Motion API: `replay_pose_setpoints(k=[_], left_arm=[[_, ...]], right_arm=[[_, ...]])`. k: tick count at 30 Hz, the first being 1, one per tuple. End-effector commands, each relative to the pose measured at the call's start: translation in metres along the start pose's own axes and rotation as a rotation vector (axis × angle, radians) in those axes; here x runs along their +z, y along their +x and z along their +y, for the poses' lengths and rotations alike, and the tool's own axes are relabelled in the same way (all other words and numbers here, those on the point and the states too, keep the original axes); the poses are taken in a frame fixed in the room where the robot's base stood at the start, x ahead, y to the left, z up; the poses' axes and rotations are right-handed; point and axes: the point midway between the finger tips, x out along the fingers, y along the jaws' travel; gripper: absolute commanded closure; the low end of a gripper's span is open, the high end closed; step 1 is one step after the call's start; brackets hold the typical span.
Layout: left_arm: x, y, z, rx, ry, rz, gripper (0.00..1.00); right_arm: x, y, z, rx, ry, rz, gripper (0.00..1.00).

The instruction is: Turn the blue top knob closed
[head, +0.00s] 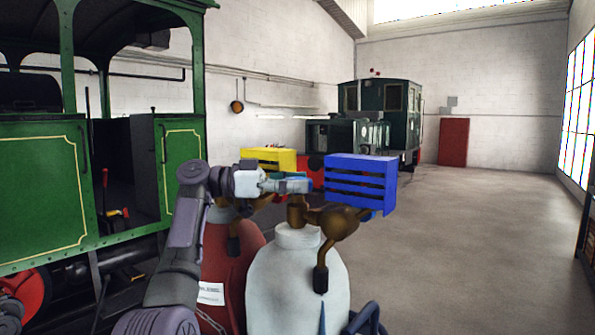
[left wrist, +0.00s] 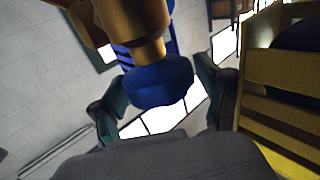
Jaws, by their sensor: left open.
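The blue top knob (left wrist: 158,84) is a round blue cap on a brass valve stem (left wrist: 135,35), large in the left wrist view. My left gripper (left wrist: 160,98) is open, with one dark finger on each side of the knob; contact cannot be made out. In the head view my left gripper (head: 308,186) reaches in from the left to the valve atop the white cylinder (head: 297,280), beside the blue slatted guard (head: 360,180). There the fingers mostly hide the knob. My right gripper is not in view.
A red cylinder (head: 225,260) stands left of the white one, behind my arm. A yellow slatted guard (head: 268,157) is close behind the gripper and fills the wrist view's right side. A green steam tram (head: 40,185) stands left. Open floor (head: 470,250) lies right.

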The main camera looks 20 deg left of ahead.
Motion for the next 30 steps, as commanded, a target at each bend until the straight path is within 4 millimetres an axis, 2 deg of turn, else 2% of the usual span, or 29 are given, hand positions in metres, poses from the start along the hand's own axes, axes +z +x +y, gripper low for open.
replay_pose_setpoints(k=[5, 12, 21, 30], left_arm=[[-0.029, -0.001, 0.001, -0.001, 0.004, 0.002, 0.24], [-0.079, -0.001, 0.001, -0.001, 0.004, 0.003, 0.24], [-0.097, -0.001, 0.000, -0.001, 0.001, 0.001, 0.24], [-0.098, -0.001, 0.000, -0.001, 0.002, 0.001, 0.24]], right_arm=[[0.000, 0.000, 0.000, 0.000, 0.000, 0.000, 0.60], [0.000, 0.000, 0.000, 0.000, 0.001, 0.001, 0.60], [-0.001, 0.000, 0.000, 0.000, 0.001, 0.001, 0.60], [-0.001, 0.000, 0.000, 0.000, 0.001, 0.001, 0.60]])
